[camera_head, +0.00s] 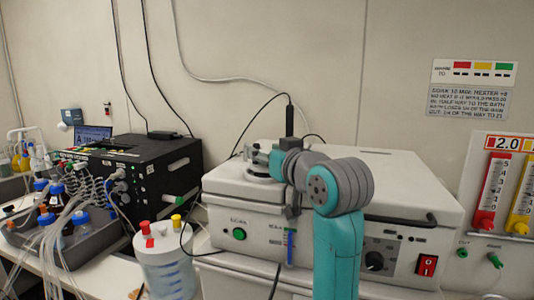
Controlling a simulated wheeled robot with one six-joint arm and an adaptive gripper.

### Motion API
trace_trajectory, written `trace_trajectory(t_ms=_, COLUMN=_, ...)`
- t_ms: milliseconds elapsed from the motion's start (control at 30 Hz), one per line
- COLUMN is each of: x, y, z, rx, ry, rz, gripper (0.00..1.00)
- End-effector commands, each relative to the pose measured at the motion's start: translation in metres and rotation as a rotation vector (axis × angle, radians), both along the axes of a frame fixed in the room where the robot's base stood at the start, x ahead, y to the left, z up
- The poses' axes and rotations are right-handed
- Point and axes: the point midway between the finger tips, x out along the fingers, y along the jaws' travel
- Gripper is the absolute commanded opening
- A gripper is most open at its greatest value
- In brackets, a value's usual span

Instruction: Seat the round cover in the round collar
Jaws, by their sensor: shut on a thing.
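My gripper (257,156) is at the top left of the white box-shaped unit, seen small and from behind my arm. It is shut on a pale piece, which I take to be the round cover; its outline cannot be clearly told. A low, round, light-grey rim, apparently the round collar (261,179), shows on the unit's top directly below the gripper. My wrist hides the right side of this spot. Whether the cover is in the collar, resting on it or just above it cannot be told.
The white unit (230,218) has a green button, a black knob and a red switch (427,266). Left are a black instrument (150,170), tubed bottles and a white jug (165,265).

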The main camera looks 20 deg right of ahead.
Motion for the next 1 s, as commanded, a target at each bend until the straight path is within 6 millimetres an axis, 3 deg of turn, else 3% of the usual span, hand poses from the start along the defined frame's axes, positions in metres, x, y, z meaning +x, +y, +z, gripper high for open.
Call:
trace_trajectory(t_ms=967, x=0.0, y=0.0, z=-0.019, rx=0.0, ry=0.001, rz=0.0, gripper=0.15)
trace_trajectory(t_ms=1000, x=0.0, y=0.0, z=-0.018, rx=0.0, ry=0.0, rz=0.0, gripper=0.6)
